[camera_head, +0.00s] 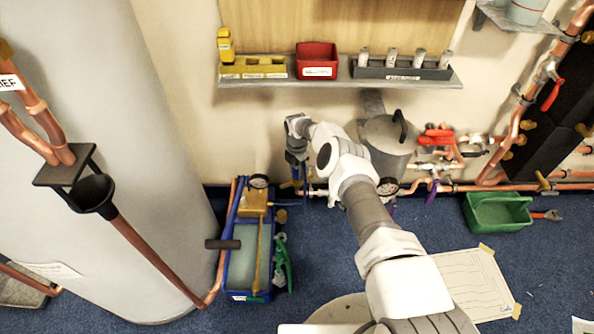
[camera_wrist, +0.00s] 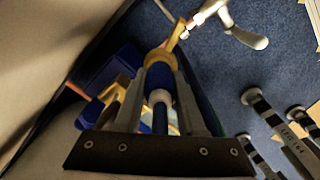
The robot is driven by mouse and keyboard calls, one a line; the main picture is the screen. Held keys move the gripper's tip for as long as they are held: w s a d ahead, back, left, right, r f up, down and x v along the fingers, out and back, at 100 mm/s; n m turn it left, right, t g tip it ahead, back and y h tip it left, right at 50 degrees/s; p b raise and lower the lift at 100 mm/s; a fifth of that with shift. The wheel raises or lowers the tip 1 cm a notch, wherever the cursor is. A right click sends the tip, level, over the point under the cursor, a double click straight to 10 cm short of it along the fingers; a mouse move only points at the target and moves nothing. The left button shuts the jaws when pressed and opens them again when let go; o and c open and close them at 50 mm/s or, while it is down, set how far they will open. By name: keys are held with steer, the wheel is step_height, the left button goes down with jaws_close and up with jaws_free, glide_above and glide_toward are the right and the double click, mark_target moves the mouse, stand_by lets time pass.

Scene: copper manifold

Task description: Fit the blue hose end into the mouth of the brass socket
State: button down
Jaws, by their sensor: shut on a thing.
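My gripper (camera_head: 298,178) points down by the wall pipes, left of the grey canister. In the wrist view my gripper (camera_wrist: 160,72) has its two grey fingers closed around the blue hose (camera_wrist: 160,118), which runs up between them past a white ring. A brass-coloured ring (camera_wrist: 160,57) shows just beyond the fingertips, in line with the hose. I cannot tell whether this ring is the socket's mouth, or whether the hose end touches it or is inside it. In the head view the hose end and the socket are too small and covered to make out.
A blue test pump (camera_head: 238,270) with a gauge stands on the carpet at left. The grey canister (camera_head: 385,150) and copper pipes (camera_head: 470,187) with valves line the wall. A green tray (camera_head: 497,213) sits at right. A shelf (camera_head: 340,80) hangs above.

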mark_target(297, 165)
steer(key=shift+c, duration=2.1)
jaws_free()
step_height(297, 165, up, 8)
steer(key=p, duration=0.3)
steer(key=shift+f, duration=0.25)
